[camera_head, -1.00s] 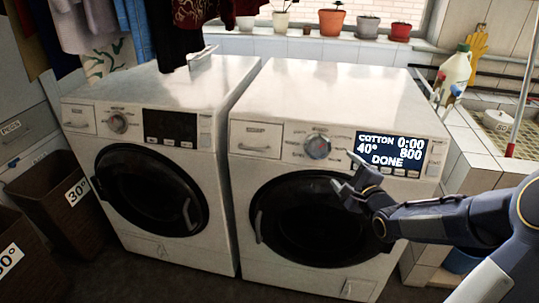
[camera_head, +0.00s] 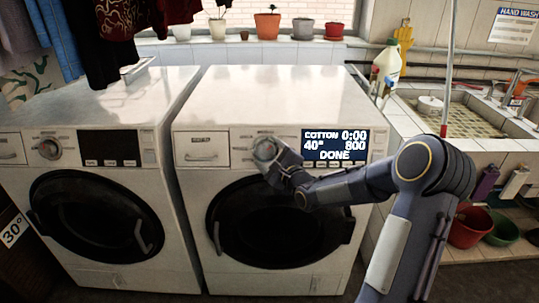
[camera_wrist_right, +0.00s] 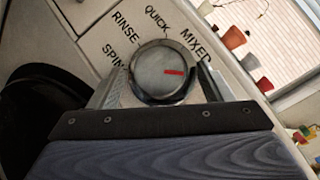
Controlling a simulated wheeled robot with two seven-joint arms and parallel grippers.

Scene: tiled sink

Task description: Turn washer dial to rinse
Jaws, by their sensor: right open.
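The washer dial (camera_head: 264,147) is a round silver knob on the right-hand washer (camera_head: 270,95), left of its lit display (camera_head: 335,145), which reads COTTON 40°, 0:00, 800, DONE. In the right wrist view the dial (camera_wrist_right: 158,68) has a red mark pointing right, away from the printed RINSE (camera_wrist_right: 125,23). SPIN, QUICK and MIXED are also readable. My right gripper (camera_wrist_right: 160,76) is open, with one finger on each side of the dial. Whether the fingers touch it is unclear. In the head view the gripper (camera_head: 271,152) partly covers the dial. My left gripper is out of view.
A second washer (camera_head: 85,112) with a dark display stands at the left. Clothes (camera_head: 100,35) hang above it. Potted plants (camera_head: 267,24) line the sill. A tiled sink (camera_head: 455,115) and a white bottle (camera_head: 387,62) are at the right. The washer tops are mostly clear.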

